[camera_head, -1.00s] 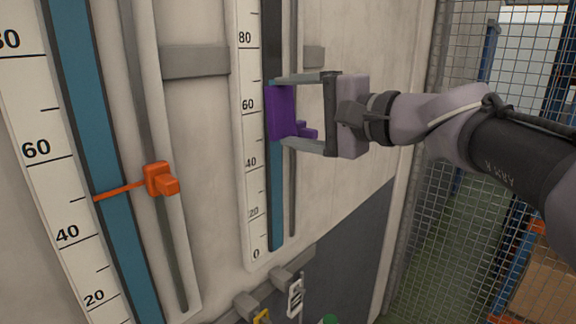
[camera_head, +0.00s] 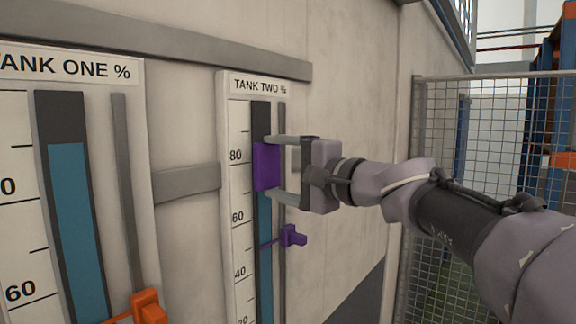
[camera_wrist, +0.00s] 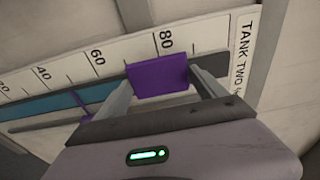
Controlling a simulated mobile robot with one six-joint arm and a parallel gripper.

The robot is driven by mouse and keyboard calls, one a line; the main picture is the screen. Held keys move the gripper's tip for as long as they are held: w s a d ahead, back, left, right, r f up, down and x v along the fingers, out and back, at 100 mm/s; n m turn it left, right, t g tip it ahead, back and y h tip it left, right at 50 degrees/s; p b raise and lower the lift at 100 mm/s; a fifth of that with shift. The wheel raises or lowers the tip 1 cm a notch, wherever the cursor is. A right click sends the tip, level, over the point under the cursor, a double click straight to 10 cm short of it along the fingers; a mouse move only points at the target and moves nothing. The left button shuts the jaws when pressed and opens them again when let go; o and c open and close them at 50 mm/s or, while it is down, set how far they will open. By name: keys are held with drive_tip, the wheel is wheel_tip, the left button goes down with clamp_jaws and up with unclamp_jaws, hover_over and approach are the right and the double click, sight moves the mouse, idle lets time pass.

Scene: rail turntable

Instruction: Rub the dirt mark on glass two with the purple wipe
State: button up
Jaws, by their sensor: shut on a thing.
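My gripper (camera_head: 274,166) is shut on the purple wipe (camera_head: 264,168), a flat purple block between the two fingertips. The wipe lies over glass two (camera_head: 261,118), the narrow gauge strip on the TANK TWO % board, at roughly 70 to 85 on the scale. It appears flat against the glass, but I cannot tell whether it touches. The wrist view also shows the wipe (camera_wrist: 158,76) just below the 80 mark. Glass two is dark above the wipe and teal below it. I see no dirt mark; the part behind the wipe is hidden.
A purple pointer (camera_head: 293,236) sits on a grey rod beside glass two, below my gripper. To the left is the TANK ONE % gauge (camera_head: 75,200) with an orange pointer (camera_head: 148,307). A mesh fence (camera_head: 490,150) stands at the right.

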drive_tip(key=shift+x, duration=1.1)
idle(0.6)
drive_tip(key=shift+w+d, duration=0.6)
drive_tip(key=shift+w, duration=0.2)
drive_tip(key=shift+w+d, duration=0.65)
drive_tip(key=shift+w, duration=0.1)
drive_tip(key=shift+s+a+b, duration=1.25)
drive_tip(key=shift+s+a, duration=0.05)
drive_tip(key=shift+s, duration=0.3)
drive_tip(key=shift+s+a, duration=0.1)
drive_tip(key=shift+s+d, duration=0.1)
drive_tip(key=shift+d, duration=0.2)
drive_tip(key=b+v, duration=0.1)
drive_tip(key=v, duration=0.1)
drive_tip(key=b+v, duration=0.1)
drive_tip(key=v, duration=0.2)
drive_tip(key=shift+d, duration=0.25)
drive_tip(key=shift+w+a, duration=0.1)
drive_tip(key=shift+w, duration=0.15)
